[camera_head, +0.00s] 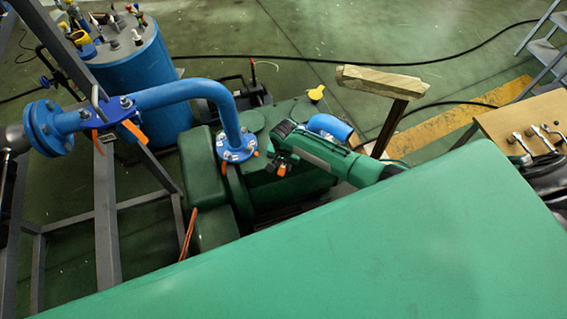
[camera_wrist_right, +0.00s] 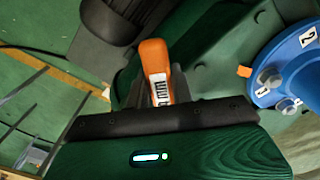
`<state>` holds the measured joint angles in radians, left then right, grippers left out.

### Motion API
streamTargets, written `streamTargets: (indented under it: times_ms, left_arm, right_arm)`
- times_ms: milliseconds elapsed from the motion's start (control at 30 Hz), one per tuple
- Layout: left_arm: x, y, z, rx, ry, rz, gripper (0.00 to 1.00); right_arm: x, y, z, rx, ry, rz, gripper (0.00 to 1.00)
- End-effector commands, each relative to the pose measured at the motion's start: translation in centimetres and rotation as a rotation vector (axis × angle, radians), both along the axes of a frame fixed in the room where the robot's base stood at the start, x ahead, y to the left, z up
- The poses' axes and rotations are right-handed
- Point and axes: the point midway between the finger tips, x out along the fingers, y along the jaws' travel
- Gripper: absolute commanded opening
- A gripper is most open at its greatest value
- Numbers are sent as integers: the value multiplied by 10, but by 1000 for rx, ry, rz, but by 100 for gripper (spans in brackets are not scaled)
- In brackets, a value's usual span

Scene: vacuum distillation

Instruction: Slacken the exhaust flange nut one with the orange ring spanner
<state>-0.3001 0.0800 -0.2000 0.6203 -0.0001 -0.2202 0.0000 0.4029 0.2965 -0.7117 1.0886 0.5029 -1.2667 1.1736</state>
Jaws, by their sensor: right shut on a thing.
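My right gripper (camera_head: 277,160) reaches in from the right over the green pump, just right of the blue pipe's lower flange (camera_head: 238,148). It is shut on the orange ring spanner (camera_wrist_right: 154,62), whose orange end with dark lettering stands out past the gripper in the wrist view. The spanner's ring end cannot be made out. A blue flange (camera_wrist_right: 266,72) with bolts and number labels shows at the right of the wrist view. My left gripper is not in view.
The green pump (camera_head: 208,183) stands below the blue pipe (camera_head: 178,92). A grey frame (camera_head: 105,225) and a blue drum (camera_head: 135,70) are at the left. A wooden-topped post (camera_head: 385,80) stands behind my right arm. A wooden table (camera_head: 520,115) with metal parts is at the right.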

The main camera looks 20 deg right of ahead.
Motion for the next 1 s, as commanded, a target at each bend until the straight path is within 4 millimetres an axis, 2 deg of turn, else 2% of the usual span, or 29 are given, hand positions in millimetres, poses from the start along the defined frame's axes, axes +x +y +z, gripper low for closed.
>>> streamTargets:
  times_ms: [433,1000]
  left_arm:
    - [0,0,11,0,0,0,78]
    - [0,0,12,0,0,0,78]
  right_arm:
    - [-13,-18,1,-1,-1,118,0]
    - [-17,-25,0,-2,-1,160,0]
